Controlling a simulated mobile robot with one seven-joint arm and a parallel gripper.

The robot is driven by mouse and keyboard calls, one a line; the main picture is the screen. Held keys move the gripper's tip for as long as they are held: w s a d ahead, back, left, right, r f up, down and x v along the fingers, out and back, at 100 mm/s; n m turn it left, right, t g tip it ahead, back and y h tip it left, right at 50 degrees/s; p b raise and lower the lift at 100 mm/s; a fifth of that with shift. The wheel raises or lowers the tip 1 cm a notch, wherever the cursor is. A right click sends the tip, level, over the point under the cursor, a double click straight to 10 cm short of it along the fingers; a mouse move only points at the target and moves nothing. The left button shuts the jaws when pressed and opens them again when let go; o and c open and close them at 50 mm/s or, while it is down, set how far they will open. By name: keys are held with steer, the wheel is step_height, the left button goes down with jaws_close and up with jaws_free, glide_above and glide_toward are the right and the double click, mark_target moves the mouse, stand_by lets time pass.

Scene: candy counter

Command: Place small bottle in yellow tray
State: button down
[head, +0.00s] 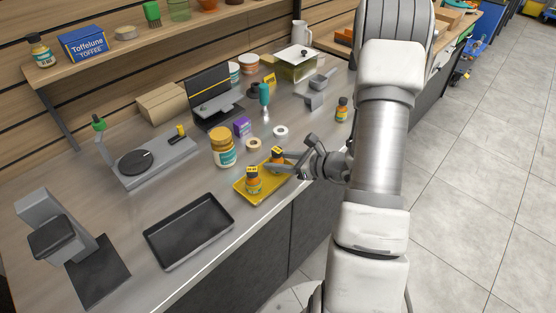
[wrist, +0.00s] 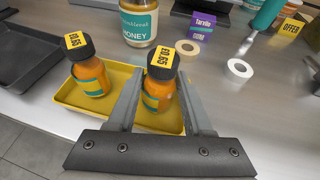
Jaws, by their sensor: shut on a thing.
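The yellow tray (head: 240,192) lies near the counter's front edge; the wrist view shows its rim (wrist: 66,103). One small orange bottle (head: 253,183) with a dark cap and yellow price tag stands in its left part, also in the wrist view (wrist: 92,80). My gripper (head: 284,164) is shut on a second such bottle (wrist: 156,92), fingers on both sides of it. This held bottle is upright over the tray's right part. Whether its base touches the tray floor I cannot tell. A third similar bottle (head: 342,110) stands farther right on the counter.
A large honey jar (head: 222,147) stands just behind the tray. A purple gum box (head: 242,127) and two tape-like rings (head: 281,131) are behind it. A black tray (head: 190,231) lies to the left. Tiled floor lies beyond the counter's front edge.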

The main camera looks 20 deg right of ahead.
steer(key=shift+f, duration=0.15)
steer(key=shift+c, duration=1.5)
jaws_free()
steer(key=shift+r, duration=0.3)
steer(key=v, duration=1.2)
